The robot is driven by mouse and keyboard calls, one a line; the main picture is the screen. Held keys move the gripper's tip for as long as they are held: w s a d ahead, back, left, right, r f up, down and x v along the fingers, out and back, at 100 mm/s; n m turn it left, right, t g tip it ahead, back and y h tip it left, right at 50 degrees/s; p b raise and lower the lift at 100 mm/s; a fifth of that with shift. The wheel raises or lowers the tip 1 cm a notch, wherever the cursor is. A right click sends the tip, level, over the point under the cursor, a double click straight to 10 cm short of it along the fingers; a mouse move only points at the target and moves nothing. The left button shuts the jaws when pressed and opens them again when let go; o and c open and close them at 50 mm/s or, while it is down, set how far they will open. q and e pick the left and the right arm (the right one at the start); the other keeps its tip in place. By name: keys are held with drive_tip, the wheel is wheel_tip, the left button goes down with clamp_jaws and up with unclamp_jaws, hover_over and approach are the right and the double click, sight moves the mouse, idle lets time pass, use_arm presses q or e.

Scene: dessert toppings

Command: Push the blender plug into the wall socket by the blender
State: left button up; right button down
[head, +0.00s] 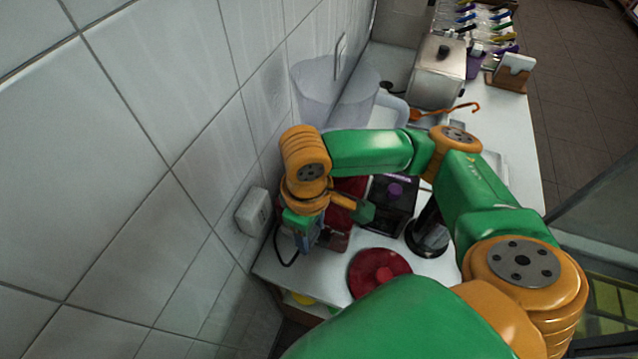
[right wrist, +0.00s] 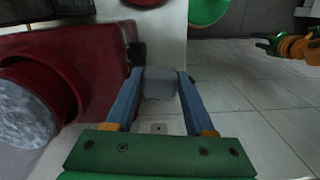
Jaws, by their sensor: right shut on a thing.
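The white wall socket (head: 253,211) is on the tiled wall in the head view, left of my right gripper (head: 308,238). In the right wrist view, that gripper (right wrist: 157,80) is shut on a grey block, taken as the blender plug (right wrist: 158,86). The plug's prongs are hidden. In the head view the gripper is low over the counter, apart from the socket. A dark cord (head: 284,258) loops beside it. The red blender base (head: 350,187) stands behind the gripper, partly covered by my arm; it fills the left of the right wrist view (right wrist: 85,65). My left gripper shows small and unclear at that view's right edge (right wrist: 268,43).
A red lid (head: 379,270) lies on the white counter (head: 517,125). A clear jug (head: 345,100) stands by the wall. A black grinder-like item (head: 428,235) and a metal container (head: 440,72) are farther right. My right arm crosses above the counter.

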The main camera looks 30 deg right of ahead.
drive_tip(key=shift+w+d+r+n, duration=0.1)
drive_tip(key=shift+w+r+n, duration=0.1)
drive_tip(key=shift+w+n, duration=0.5)
drive_tip(key=shift+w, duration=0.35)
use_arm(q)
wheel_tip(320, 180, down, 2)
drive_tip(key=b, duration=0.2)
drive_tip(key=shift+f+b, duration=0.25)
drive_tip(key=shift+b, duration=0.05)
use_arm(e)
drive_tip(key=w+a, duration=0.3)
drive_tip(key=shift+w+a+r, duration=0.2)
drive_tip(key=shift+a+r, duration=0.05)
drive_tip(key=shift+s, duration=0.1)
use_arm(q)
drive_tip(key=shift+w, duration=0.1)
drive_tip(key=shift+r, duration=0.15)
drive_tip(key=shift+r+p, duration=0.35)
drive_tip(key=shift+p, duration=0.2)
use_arm(e)
drive_tip(key=shift+w+a+r, duration=0.1)
drive_tip(key=shift+w+a, duration=0.1)
drive_tip(key=shift+w, duration=0.05)
